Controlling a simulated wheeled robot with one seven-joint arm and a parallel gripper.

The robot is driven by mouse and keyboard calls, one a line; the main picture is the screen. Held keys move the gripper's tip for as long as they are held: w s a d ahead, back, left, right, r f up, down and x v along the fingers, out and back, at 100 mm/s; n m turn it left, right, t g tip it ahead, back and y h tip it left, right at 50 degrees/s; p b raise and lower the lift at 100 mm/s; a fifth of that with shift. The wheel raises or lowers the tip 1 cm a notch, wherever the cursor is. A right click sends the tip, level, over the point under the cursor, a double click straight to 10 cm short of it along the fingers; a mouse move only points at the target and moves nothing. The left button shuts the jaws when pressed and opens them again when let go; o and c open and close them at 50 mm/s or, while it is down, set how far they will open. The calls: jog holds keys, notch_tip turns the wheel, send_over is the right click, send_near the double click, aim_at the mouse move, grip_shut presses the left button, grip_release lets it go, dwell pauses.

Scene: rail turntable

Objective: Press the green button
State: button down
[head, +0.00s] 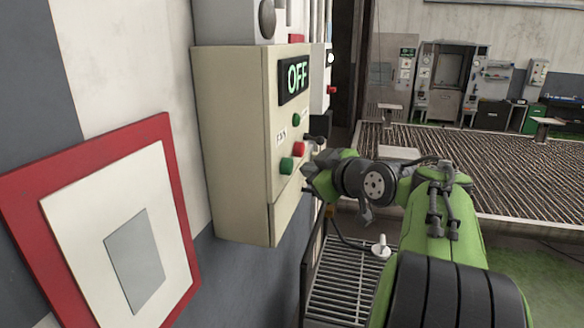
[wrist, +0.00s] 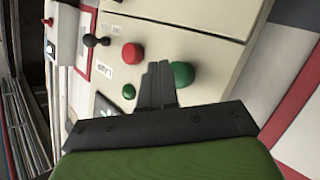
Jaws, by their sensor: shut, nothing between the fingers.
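A beige control box (head: 232,130) on the wall carries a lit display (head: 294,77) reading OFF. On its front are a large green button (head: 286,165), a red button (head: 299,149) and a smaller green button or lamp (head: 296,119). My gripper (head: 306,176) is at the box front, just right of the large green button. In the wrist view my shut, empty fingers (wrist: 158,76) point at the box, close beside the large green button (wrist: 182,74). The red button (wrist: 132,53) and the small green one (wrist: 129,91) lie to their left. I cannot tell whether the fingers touch anything.
A black lever knob (head: 316,139) sticks out near the red button. A red-framed white panel (head: 110,220) hangs on the wall at left. A metal grating (head: 350,285) lies below the arm. A ribbed platform (head: 500,165) and machines stand behind.

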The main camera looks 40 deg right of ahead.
dwell(0.5)
jog(key=shift+w+a, duration=0.25)
jog(key=shift+w, duration=0.1)
jog(key=shift+w+a+b, duration=0.3)
jog(key=shift+w+b, duration=0.05)
jog(key=shift+b, duration=0.05)
dwell(0.8)
jog(key=shift+s+d, duration=0.5)
jog(key=shift+s, duration=0.15)
jog(key=s+d, duration=0.1)
jog(key=s, duration=0.1)
jog(key=s+d, duration=0.2)
dwell(0.3)
dwell(0.7)
